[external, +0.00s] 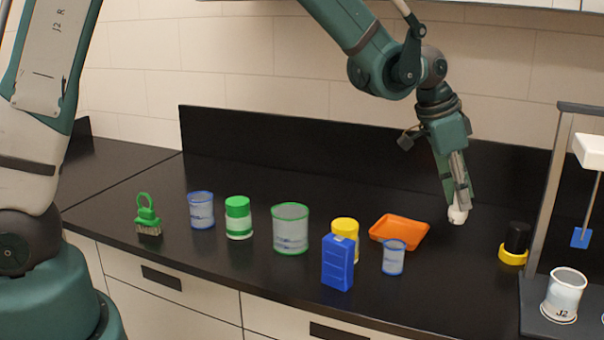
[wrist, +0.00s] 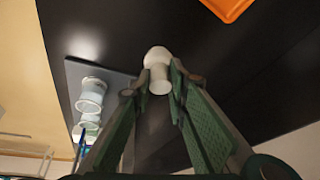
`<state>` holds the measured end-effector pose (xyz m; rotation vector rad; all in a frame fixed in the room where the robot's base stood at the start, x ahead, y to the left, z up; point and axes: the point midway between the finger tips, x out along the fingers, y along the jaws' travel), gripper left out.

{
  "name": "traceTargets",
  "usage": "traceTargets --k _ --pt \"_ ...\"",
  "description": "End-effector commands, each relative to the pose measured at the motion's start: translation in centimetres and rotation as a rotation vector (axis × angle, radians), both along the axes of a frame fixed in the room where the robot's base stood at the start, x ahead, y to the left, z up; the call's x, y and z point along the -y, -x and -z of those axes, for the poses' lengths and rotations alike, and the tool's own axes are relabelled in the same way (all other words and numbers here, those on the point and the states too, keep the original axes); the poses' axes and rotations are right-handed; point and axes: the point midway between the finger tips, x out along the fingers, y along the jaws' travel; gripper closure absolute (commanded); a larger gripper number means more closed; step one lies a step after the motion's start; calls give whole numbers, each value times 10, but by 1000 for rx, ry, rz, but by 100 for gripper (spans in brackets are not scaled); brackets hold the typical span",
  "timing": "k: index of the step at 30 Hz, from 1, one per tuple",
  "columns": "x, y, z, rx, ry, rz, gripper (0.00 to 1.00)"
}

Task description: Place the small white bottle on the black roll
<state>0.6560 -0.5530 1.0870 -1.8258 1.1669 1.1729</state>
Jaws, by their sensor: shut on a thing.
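The small white bottle (external: 457,215) is between the fingertips of my gripper (external: 457,199), at the right of the counter. In the wrist view my gripper (wrist: 160,76) is shut on the bottle (wrist: 157,56), whose rounded end sticks out past the fingertips. The external view does not clearly show whether the bottle touches the counter. The black roll (external: 517,237) stands upright on a yellow base (external: 513,257), to the right of my gripper and apart from it. I cannot make out the roll in the wrist view.
An orange tray (external: 399,232) lies left of my gripper. Several beakers, jars, a blue box (external: 338,262) and a green brush (external: 147,214) stand further left. A stand (external: 548,220) with a white cup (external: 564,296) is beyond the roll. Clear counter lies between gripper and roll.

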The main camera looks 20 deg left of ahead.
Motion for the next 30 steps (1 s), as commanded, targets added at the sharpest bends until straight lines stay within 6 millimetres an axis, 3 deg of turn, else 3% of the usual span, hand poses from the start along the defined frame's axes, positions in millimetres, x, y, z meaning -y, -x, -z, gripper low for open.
traceTargets --k 8,30 --pt "13 -8 0 0 0 0 99" --pt "112 -67 0 0 0 1 100"
